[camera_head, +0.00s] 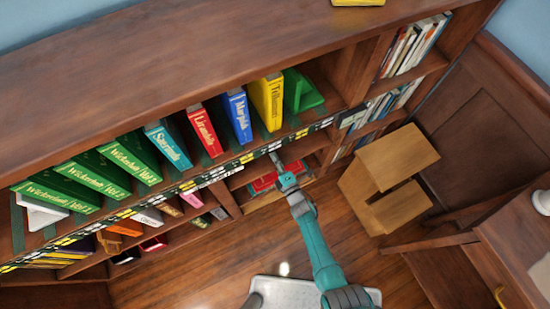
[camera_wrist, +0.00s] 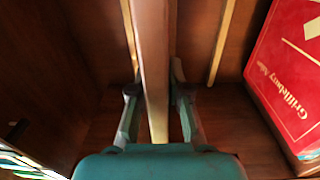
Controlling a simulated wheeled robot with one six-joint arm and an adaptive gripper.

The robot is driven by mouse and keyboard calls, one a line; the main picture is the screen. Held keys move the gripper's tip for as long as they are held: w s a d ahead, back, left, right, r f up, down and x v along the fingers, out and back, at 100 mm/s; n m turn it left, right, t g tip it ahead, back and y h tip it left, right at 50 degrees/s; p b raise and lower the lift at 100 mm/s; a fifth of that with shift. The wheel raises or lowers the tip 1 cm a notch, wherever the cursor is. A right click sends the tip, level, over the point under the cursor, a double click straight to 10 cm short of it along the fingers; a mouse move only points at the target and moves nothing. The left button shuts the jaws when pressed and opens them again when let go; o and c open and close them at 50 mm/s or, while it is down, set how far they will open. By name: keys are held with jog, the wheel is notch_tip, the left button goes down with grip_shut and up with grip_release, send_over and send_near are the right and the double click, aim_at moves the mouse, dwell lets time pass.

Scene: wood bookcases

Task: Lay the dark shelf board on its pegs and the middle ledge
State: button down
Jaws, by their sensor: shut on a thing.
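My gripper (camera_wrist: 155,92) is shut on a long brown board (camera_wrist: 152,45), which shows as a narrow strip running away between the two fingers in the wrist view. Its far end runs out of the frame at the top. Pale narrow strips stand on either side of it, one at right (camera_wrist: 224,38); I cannot tell which are ledge or pegs. In the head view my gripper (camera_head: 280,165) reaches into the bookcase (camera_head: 180,45) just below the top row of books. The board cannot be made out clearly there.
A red book (camera_wrist: 290,75) stands close at right in the wrist view. Upright coloured books, such as a yellow one (camera_head: 267,100), line the upper shelf. A wooden step stool (camera_head: 390,165) stands on the floor to the right. Floor in front is partly open.

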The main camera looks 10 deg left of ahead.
jog(key=shift+w+r, duration=0.1)
jog(key=c, duration=1)
grip_release()
jog(key=shift+c, duration=0.2)
jog(key=v, duration=1.2)
jog(key=s+d+r+m+h, duration=0.2)
jog(key=s+d+r+m, duration=0.15)
jog(key=s, duration=0.25)
jog(key=s+d+r+m+t+h, duration=0.1)
jog(key=s+d+r+m+h, duration=0.1)
jog(key=s+d+r+m, duration=0.25)
jog(key=s+d+r+m+h, duration=0.2)
jog(key=s+d+m, duration=0.2)
jog(key=s, duration=0.4)
jog(key=s+d+r+m+h, duration=0.1)
jog(key=s+r+m, duration=0.3)
jog(key=r, duration=0.3)
jog(key=s+d+r+m+h, duration=0.1)
jog(key=s+r+m, duration=0.3)
jog(key=r, duration=0.4)
jog(key=s+d+r+m+g+h, duration=0.1)
jog(key=s+d+r+m+h, duration=0.1)
jog(key=r, duration=0.6)
jog(key=s+d+m, duration=0.1)
jog(key=s+m, duration=0.1)
jog(key=shift+m, duration=0.4)
